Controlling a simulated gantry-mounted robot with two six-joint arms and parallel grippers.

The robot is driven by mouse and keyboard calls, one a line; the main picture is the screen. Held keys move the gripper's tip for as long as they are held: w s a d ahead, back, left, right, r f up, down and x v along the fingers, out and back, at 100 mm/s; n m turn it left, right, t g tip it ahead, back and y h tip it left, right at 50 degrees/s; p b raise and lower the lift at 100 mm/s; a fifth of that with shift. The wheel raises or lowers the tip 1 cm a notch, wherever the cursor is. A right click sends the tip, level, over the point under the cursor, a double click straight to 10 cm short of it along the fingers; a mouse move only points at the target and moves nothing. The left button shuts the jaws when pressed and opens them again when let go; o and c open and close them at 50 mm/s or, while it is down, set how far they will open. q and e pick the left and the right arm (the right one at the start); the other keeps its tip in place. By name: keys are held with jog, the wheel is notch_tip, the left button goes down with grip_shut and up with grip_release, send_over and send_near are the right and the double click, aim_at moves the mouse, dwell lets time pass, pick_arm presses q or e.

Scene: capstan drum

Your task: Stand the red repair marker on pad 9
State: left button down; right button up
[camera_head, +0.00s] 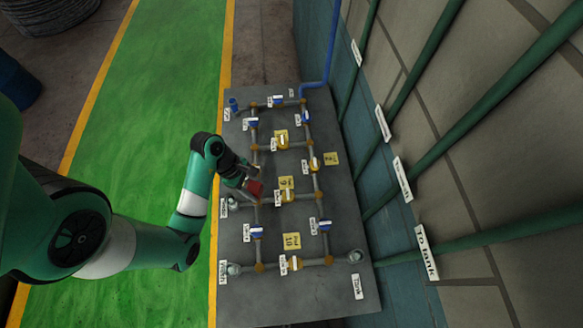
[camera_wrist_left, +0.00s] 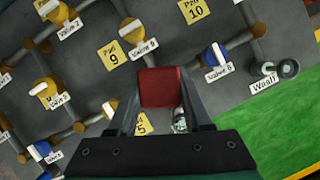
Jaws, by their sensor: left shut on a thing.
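The red repair marker (camera_head: 254,187) is a red block held by my left gripper (camera_head: 248,179) above the grey pipe board in the head view. In the left wrist view the marker (camera_wrist_left: 161,88) sits between the two fingers of my left gripper (camera_wrist_left: 160,98), which is shut on it. Pad 9 (camera_head: 286,183) is a yellow square just right of the marker in the head view. In the left wrist view pad 9 (camera_wrist_left: 114,56) lies up and left of the marker, apart from it and uncovered. My right gripper is not in view.
Pad 10 (camera_head: 291,240) is another yellow square nearer the board's front. Raised grey pipes with a yellow-handled valve (camera_head: 288,196) and blue-handled valves (camera_head: 256,232) surround the pads. A wall with green pipes (camera_head: 470,122) stands to the right.

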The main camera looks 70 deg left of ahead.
pick_arm(q)
jog(key=shift+s+a, duration=0.3)
jog(key=shift+s, duration=0.45)
jog(key=w+a+f+b, duration=0.3)
jog(key=w+f, duration=0.1)
jog(key=w, duration=0.5)
jog(key=b, duration=0.3)
send_over(290, 184)
jog(key=s+a, duration=0.1)
jog(key=s, duration=0.1)
jog(key=f, duration=0.5)
jog(key=shift+w+f, duration=0.2)
jog(key=shift+w+f+b, duration=0.15)
jog(key=shift+f+b, duration=0.4)
jog(key=shift+f, duration=1.25)
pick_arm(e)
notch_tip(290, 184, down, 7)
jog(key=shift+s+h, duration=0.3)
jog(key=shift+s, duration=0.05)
pick_arm(q)
jog(key=shift+f, duration=0.1)
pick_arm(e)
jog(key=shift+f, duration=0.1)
pick_arm(q)
jog(key=shift+c, duration=1.7)
grip_release()
